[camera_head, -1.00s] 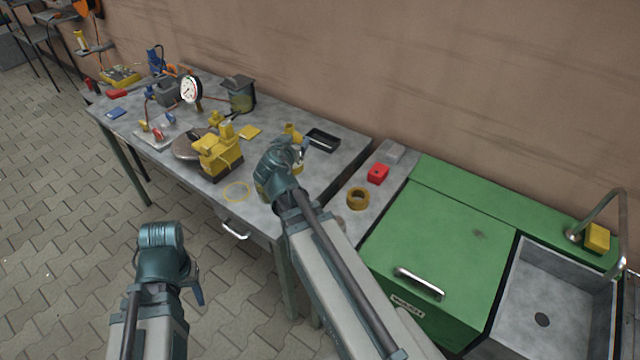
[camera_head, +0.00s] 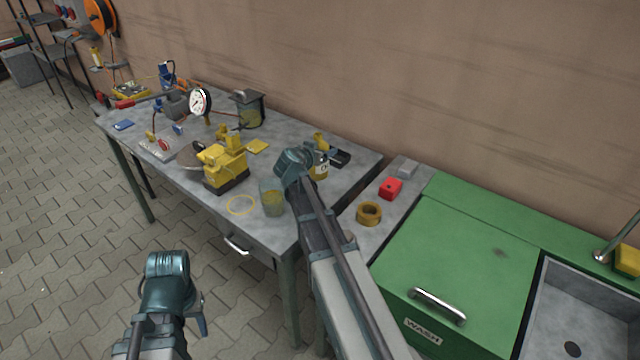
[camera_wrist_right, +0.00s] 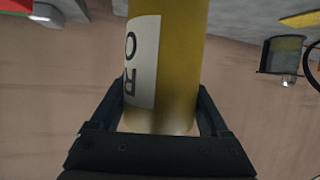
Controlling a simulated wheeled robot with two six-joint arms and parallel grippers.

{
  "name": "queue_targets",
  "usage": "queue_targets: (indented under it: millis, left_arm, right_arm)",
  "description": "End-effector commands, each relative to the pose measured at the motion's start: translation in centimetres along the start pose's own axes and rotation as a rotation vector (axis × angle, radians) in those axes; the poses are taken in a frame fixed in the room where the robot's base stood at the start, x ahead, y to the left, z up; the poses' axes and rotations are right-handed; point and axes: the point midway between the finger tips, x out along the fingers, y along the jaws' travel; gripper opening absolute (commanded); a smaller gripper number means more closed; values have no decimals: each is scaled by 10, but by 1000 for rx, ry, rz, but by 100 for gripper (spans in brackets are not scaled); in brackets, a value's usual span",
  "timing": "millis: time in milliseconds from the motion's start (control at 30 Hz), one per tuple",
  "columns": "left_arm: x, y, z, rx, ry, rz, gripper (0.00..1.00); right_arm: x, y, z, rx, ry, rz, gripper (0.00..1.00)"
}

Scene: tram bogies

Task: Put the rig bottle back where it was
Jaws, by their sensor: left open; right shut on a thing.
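The rig bottle (camera_head: 321,170), yellow with a white label, shows just right of my right gripper (camera_head: 305,162) in the head view, above the bench's right part. In the right wrist view the bottle (camera_wrist_right: 178,60) stands between both fingers of my right gripper (camera_wrist_right: 155,112), which is shut on it; part of its label lettering shows. I cannot tell from the head view how high its base is above the bench. A thin yellow ring (camera_head: 241,205) lies empty on the bench top near the front edge. My left gripper (camera_head: 190,305) is open and empty, low over the floor left of the bench.
A glass jar with yellowish contents (camera_head: 271,199) stands between the ring and my right arm. A black tray (camera_head: 341,157), tape roll (camera_head: 369,213) and red block (camera_head: 390,188) are to the right.

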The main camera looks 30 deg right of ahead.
Motion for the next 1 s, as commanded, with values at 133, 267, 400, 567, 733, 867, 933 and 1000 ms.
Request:
queue_targets:
  millis: [133,267,400,567,733,867,933,1000]
  left_arm:
    - [29,3,-2,0,0,0,50]
    - [47,4,-3,1,0,0,50]
    - [53,5,-3,1,0,0,50]
    - [52,5,-3,1,0,0,50]
    - [68,6,-4,1,0,0,50]
    - [84,8,-5,0,0,0,50]
    - [89,8,-5,0,0,0,50]
    - [90,9,-5,1,0,0,50]
  right_arm:
    - [11,0,26,-1,1,-1,0]
    - [18,0,44,-1,1,-1,0]
    - [20,0,49,-1,1,-1,0]
    - [20,0,49,-1,1,-1,0]
    - [26,0,63,-1,1,-1,0]
    - [32,0,78,-1,1,-1,0]
    - [35,0,83,-1,1,-1,0]
    - [35,0,84,-1,1,-1,0]
